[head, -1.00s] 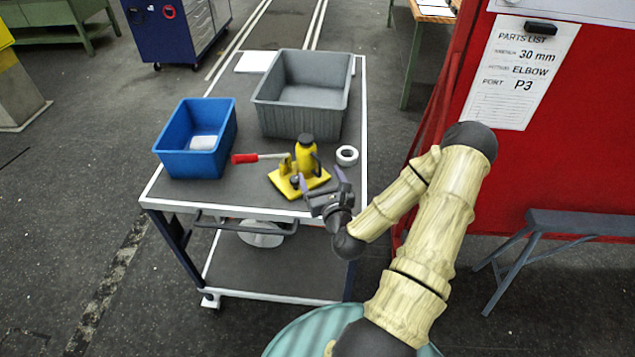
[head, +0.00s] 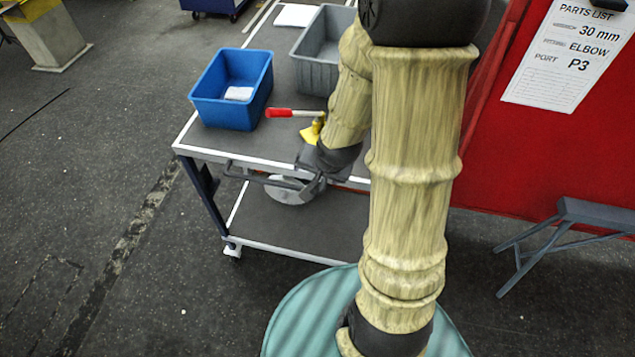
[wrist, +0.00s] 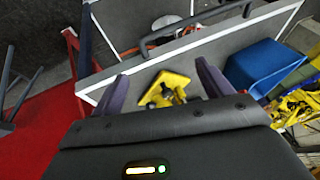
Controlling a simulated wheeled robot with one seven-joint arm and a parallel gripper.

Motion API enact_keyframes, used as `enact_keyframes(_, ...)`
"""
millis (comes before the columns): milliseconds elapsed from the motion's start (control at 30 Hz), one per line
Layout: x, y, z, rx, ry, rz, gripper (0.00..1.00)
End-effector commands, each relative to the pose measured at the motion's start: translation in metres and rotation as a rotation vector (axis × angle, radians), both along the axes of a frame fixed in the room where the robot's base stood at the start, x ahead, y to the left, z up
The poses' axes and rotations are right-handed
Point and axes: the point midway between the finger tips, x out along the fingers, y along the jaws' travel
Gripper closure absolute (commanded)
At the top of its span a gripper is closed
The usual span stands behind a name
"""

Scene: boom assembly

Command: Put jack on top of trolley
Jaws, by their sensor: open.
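The jack is yellow with a red handle (head: 292,113). It stands on the dark top of the trolley (head: 222,139), near the front edge. In the head view my arm hides most of it, leaving the handle and a bit of yellow base (head: 312,132). In the wrist view the yellow jack (wrist: 165,88) shows between my finger tips, past the gripper body. My gripper (head: 312,187) is open, and its fingers overlap the trolley's front edge and handle in the head view. Whether a finger touches the jack is unclear.
A blue bin (head: 206,103) stands left of the jack, and a grey bin (head: 315,72) stands behind, partly hidden. A pale round object (head: 288,192) is on the lower shelf. A red panel (head: 560,150) and a grey trestle (head: 595,212) are at the right.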

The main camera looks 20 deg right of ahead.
Motion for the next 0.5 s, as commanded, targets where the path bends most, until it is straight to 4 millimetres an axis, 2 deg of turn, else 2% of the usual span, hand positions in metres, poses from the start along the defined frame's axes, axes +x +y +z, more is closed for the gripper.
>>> enact_keyframes(33, -0.008, 0.006, 0.013, -0.058, 0.023, 0.086, 0.21)
enact_keyframes(233, -0.055, 0.023, 0.052, -0.207, 0.155, 0.424, 0.21)
enact_keyframes(333, -0.072, 0.029, 0.062, -0.229, 0.195, 0.533, 0.21)
enact_keyframes(500, -0.080, 0.031, 0.066, -0.237, 0.215, 0.588, 0.21)
